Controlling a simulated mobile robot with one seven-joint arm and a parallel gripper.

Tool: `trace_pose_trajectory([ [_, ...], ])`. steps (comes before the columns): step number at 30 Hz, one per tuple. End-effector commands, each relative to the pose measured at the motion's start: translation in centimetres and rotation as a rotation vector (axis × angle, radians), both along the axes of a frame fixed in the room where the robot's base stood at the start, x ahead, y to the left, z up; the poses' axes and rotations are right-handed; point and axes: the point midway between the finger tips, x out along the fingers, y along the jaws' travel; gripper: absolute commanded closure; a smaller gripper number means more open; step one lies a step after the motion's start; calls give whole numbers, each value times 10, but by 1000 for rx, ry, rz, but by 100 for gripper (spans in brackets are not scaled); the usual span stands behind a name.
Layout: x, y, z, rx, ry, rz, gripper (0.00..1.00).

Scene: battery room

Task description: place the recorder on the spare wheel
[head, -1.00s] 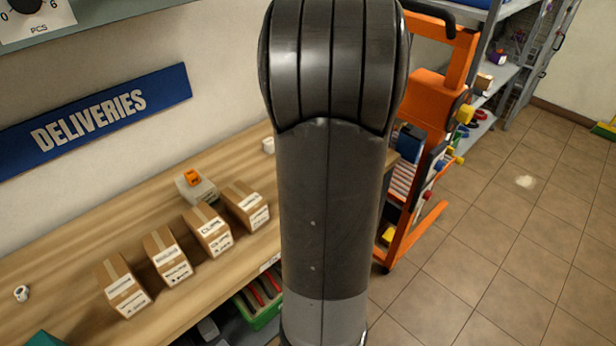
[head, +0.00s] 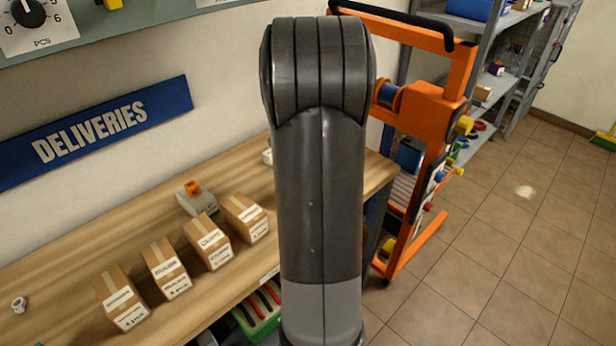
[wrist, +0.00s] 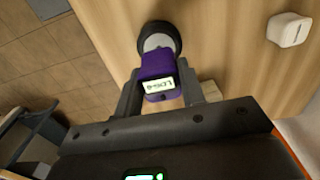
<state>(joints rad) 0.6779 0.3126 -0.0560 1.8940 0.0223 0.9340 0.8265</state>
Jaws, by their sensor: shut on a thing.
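The recorder, a purple block with a white label (wrist: 160,68), is held between the two fingers of my gripper (wrist: 161,92) in the wrist view. My gripper is shut on it. The spare wheel, a dark tyre with a pale hub (wrist: 158,38), lies on the wooden bench just beyond the recorder. The recorder overlaps the wheel's near edge in this view; I cannot tell whether they touch. In the head view my arm hides the gripper, the recorder and the wheel.
A white block (wrist: 289,30) sits on the bench to the right of the wheel. In the head view, several cardboard boxes (head: 168,268) and a grey device with an orange top (head: 197,198) stand on the bench (head: 70,275). An orange lift frame (head: 432,100) stands right of my arm.

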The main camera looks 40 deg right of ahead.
Motion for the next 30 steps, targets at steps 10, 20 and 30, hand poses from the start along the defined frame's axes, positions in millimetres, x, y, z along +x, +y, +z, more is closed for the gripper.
trace_pose_trajectory([
  [10,-1,0,-39,1,1,0,88],
  [20,-1,0,-42,1,1,1,88],
  [30,-1,0,-41,1,1,1,42],
])
